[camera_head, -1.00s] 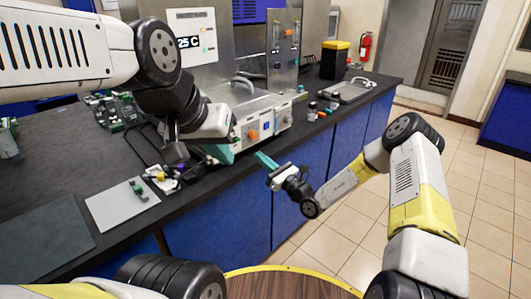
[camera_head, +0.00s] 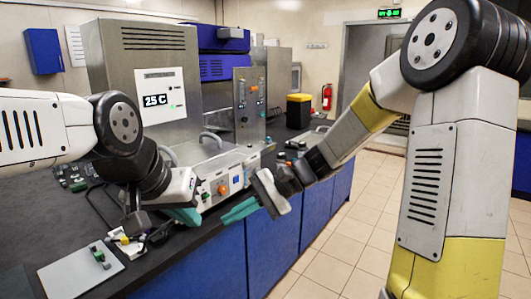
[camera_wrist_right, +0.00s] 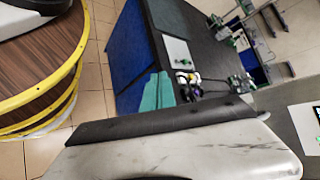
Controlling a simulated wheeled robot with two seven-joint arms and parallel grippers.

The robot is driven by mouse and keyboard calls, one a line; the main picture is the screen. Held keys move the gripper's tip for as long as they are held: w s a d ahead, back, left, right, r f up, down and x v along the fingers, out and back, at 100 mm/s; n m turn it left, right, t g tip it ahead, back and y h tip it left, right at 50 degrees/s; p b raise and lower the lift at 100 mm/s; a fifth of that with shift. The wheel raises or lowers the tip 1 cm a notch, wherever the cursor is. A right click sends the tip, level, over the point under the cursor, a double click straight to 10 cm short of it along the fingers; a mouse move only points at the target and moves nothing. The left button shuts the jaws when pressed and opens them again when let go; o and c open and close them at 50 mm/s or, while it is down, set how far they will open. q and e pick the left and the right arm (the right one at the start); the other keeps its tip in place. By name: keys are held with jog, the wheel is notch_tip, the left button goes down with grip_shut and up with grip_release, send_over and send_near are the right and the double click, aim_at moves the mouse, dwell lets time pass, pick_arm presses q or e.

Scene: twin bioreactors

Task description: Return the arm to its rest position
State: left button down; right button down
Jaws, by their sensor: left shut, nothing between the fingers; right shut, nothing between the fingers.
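My right arm comes in from the right in the head view, raised and bent. Its gripper (camera_head: 240,210), with teal fingers, is shut and empty in front of the blue bench front, just off the bench edge. The teal fingers also show in the right wrist view (camera_wrist_right: 158,92), pressed together with nothing between them. My left arm reaches in from the left over the bench. Its gripper (camera_head: 187,215) points down at the bench edge, close to the white control unit; its teal fingers are partly hidden by the wrist.
A steel cabinet with a "25 C" display (camera_head: 157,100) stands on the dark bench beside a white control unit (camera_head: 222,180). A grey plate (camera_head: 75,274) with a small green part lies at the front left. A fire extinguisher (camera_head: 327,97) hangs at the back. Tiled floor (camera_head: 345,235) is open.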

jog(key=s+d+r+n+t+h, duration=0.1)
jog(key=s+d+r+t+h, duration=0.1)
jog(key=d, duration=0.5)
jog(key=s+d+r+n+t+h, duration=0.2)
jog(key=s+d+t+h, duration=0.1)
jog(key=d, duration=0.4)
jog(key=s+d+r+n+t+h, duration=0.2)
jog(key=s+d+r+t+h, duration=0.1)
jog(key=d, duration=0.4)
jog(key=shift+s+d+h, duration=0.35)
jog(key=shift+s+h, duration=0.45)
jog(key=shift+s, duration=0.35)
